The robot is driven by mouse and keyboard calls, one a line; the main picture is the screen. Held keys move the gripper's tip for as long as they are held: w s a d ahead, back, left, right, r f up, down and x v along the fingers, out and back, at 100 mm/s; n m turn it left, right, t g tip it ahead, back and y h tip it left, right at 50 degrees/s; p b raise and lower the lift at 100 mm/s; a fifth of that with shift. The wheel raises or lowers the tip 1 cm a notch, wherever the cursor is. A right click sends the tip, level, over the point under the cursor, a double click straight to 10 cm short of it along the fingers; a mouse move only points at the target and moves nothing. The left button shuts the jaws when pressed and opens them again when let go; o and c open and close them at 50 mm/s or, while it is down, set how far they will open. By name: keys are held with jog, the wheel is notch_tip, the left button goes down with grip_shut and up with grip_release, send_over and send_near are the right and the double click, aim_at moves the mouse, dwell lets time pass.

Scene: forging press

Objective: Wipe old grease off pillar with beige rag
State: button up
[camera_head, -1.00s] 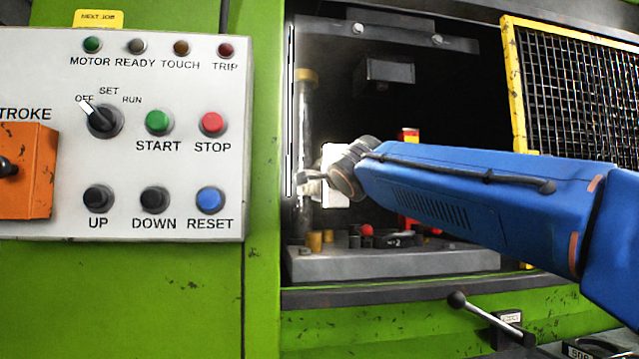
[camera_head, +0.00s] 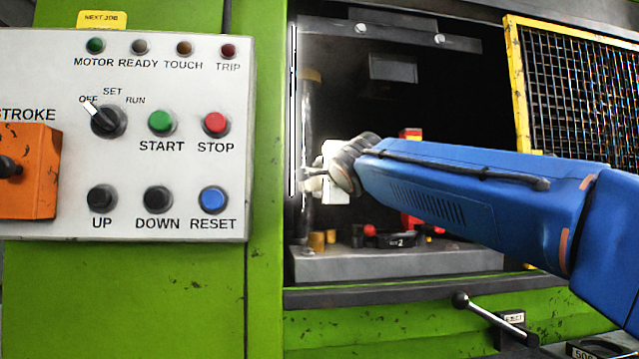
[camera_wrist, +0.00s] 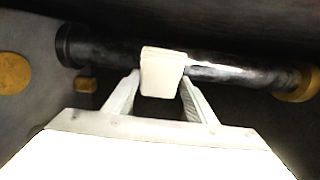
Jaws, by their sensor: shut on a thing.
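The pillar (camera_wrist: 215,72) runs across the wrist view as a shiny metal rod. Dark smears cover its left part, and its right part looks brighter with dark patches. In the head view the pillar (camera_head: 305,110) stands upright just inside the left edge of the press opening. My gripper (camera_wrist: 160,90) is shut on the beige rag (camera_wrist: 162,68), a pale folded piece between the two fingers. The rag lies against the pillar, near its middle in the wrist view. In the head view my gripper (camera_head: 312,178) is at the pillar, and the rag is hard to make out there.
A yellow collar (camera_wrist: 298,82) sits at one pillar end. The press bed (camera_head: 400,262) holds several small parts, including a red ball (camera_head: 370,230). A control panel (camera_head: 150,130) is left of the opening. A yellow mesh guard (camera_head: 575,95) is at the right. A lever (camera_head: 485,312) projects below.

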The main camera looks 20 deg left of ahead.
dwell(0.4)
jog(key=shift+w+a+f, duration=0.1)
jog(key=shift+f, duration=1)
jog(key=shift+r, duration=1.2)
jog(key=shift+f, duration=0.15)
jog(key=shift+f, duration=1.05)
jog(key=shift+r, duration=1.35)
